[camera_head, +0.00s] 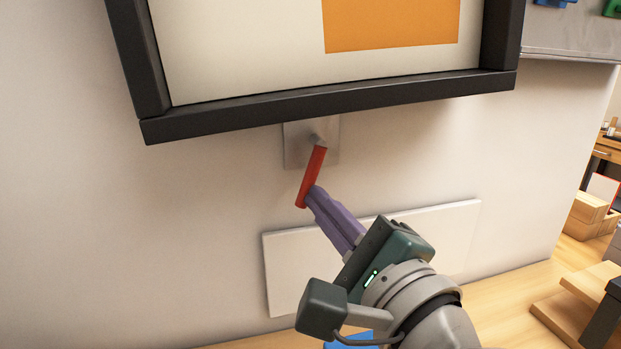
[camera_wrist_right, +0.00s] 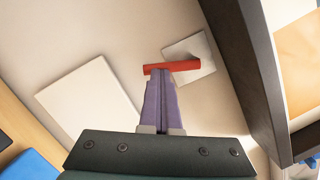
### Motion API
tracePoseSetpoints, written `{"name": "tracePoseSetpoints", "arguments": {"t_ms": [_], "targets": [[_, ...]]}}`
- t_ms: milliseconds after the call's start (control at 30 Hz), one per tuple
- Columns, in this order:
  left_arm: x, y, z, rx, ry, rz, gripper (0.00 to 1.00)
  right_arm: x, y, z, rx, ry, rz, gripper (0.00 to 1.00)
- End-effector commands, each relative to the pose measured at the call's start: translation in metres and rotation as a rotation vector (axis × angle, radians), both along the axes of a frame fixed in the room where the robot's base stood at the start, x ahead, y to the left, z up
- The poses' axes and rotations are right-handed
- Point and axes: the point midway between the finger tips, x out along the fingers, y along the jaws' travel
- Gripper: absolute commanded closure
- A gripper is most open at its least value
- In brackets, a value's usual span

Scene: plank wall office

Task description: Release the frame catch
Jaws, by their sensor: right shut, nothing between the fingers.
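The frame catch is a red lever (camera_head: 311,177) on a small grey plate (camera_head: 296,146) on the wall, just under the black picture frame (camera_head: 330,105). The lever hangs down from its pivot, its lower end tilted a little to the left. My right gripper (camera_head: 312,193) is shut, with its purple fingertips at the right side of the lever's lower part. In the right wrist view the fingertips (camera_wrist_right: 160,80) meet the red lever (camera_wrist_right: 172,67) near its free end; I cannot tell whether they touch. Nothing is between the fingers. My left gripper is not in view.
A white panel (camera_head: 285,265) is on the wall below, behind my right gripper. A wooden surface (camera_head: 515,290) runs along the bottom, with wooden blocks (camera_head: 565,310) and a blue object (camera_head: 350,340) on it. The wall left of the catch is clear.

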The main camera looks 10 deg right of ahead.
Motion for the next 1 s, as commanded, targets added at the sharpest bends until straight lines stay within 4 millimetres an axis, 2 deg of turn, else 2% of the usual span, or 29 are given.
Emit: {"name": "tracePoseSetpoints", "arguments": {"t_ms": [767,1000], "targets": [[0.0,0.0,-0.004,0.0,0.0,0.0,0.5,0.0,0.004,0.001,0.065,0.001,-0.001,1.0],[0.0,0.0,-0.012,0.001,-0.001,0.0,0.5,0.001,0.005,-0.006,0.064,0.002,0.0,1.0]]}}
